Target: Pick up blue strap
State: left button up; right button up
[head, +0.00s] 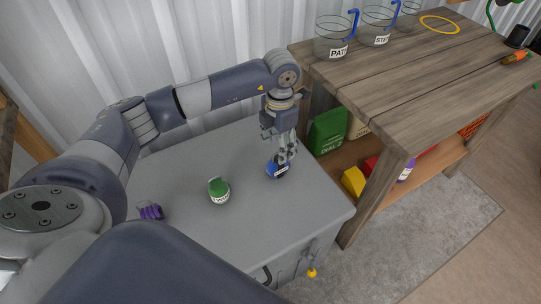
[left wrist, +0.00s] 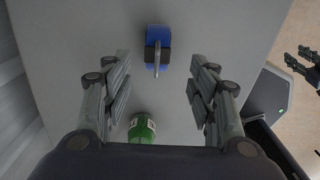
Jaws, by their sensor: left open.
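The blue strap (head: 279,171) is a small blue item with a white label, lying on the grey cabinet top (head: 250,218) near its right side. In the left wrist view the blue strap (left wrist: 158,35) shows top centre, with a dark band and a pale upright strip across it. My left gripper (head: 284,156) points down over the strap and hides part of it. In the left wrist view its open fingers (left wrist: 160,68) stand to either side, with nothing held between them. A dark gripper, apparently my right one (left wrist: 303,65), shows small at the right edge.
A green labelled item (head: 219,191) and a purple item (head: 151,212) lie left of the strap. A wooden bench (head: 420,75) with labelled glass mugs (head: 334,40) stands close to the right. The cabinet's front right top is clear.

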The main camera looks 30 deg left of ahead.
aim_at(278, 167)
pick_arm(q)
jog(key=shift+a+f, duration=0.1)
jog(key=shift+f, duration=0.15)
notch_tip(278, 167, down, 5)
jog(key=shift+r, duration=0.2)
jog(key=f, duration=0.2)
jog(key=f+b, duration=0.1)
jog(key=f, duration=0.1)
jog(key=shift+w+f, duration=0.2)
jog(key=shift+f, duration=0.65)
jog(key=c, duration=1.1)
jog(key=shift+c, duration=0.7)
pick_arm(e)
jog(key=r, duration=0.1)
jog(key=w+r, duration=0.2)
jog(key=shift+a, duration=0.25)
